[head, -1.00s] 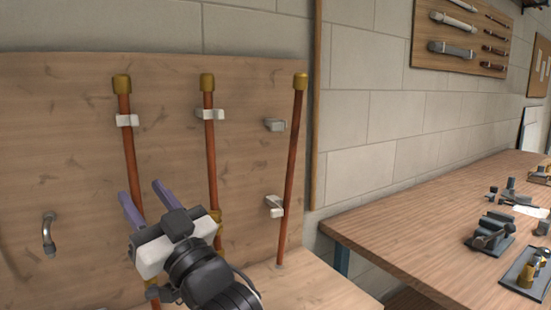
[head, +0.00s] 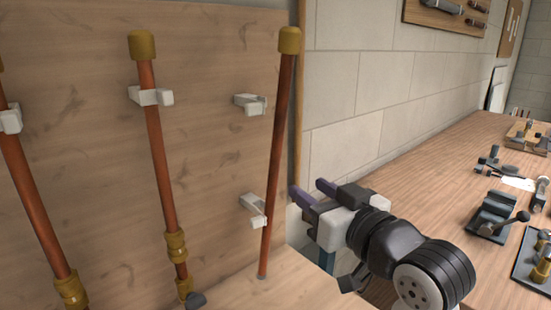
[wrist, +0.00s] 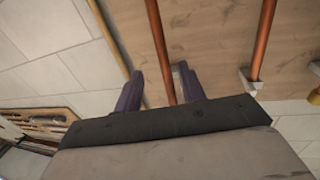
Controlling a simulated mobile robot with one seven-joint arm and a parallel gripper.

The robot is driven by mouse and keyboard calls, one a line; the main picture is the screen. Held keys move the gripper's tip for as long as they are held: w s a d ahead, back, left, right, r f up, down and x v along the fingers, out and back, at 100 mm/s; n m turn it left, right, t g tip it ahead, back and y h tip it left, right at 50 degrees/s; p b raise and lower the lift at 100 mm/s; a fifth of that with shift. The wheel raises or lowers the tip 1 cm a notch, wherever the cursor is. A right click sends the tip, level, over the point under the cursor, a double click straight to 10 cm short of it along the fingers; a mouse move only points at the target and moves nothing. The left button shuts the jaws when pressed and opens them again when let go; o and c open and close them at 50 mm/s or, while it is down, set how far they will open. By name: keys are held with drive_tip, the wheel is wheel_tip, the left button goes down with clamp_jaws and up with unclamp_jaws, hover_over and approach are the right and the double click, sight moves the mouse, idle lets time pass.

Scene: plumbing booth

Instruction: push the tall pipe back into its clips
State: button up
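The tall pipe (head: 278,150) is copper with a brass cap and stands at the right of the wooden board. It leans, with its top out to the right, and stands clear of the upper clip (head: 250,104). It passes by the lower clip (head: 254,210); I cannot tell whether they touch. My gripper (head: 307,190) is open and empty, just right of the pipe at about lower-clip height. In the wrist view the pipe (wrist: 160,45) appears between my two spread fingers (wrist: 160,88), farther off. A clip shows partly behind the right finger.
A middle copper pipe (head: 158,150) sits in a clip (head: 150,97), and another pipe (head: 30,190) stands at the left. A workbench (head: 430,180) with vises and fittings is at the right. A wooden strip (wrist: 108,40) runs along the board's edge.

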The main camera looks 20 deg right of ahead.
sight(277, 166)
drive_tip(key=w+p, duration=0.1)
drive_tip(key=w, duration=0.3)
drive_tip(key=w+a+p, duration=0.1)
drive_tip(key=w, duration=0.3)
drive_tip(key=w+a, duration=0.1)
drive_tip(key=w, duration=0.3)
drive_tip(key=shift+w+p, duration=0.35)
drive_tip(key=shift+p, duration=0.05)
clamp_jaws()
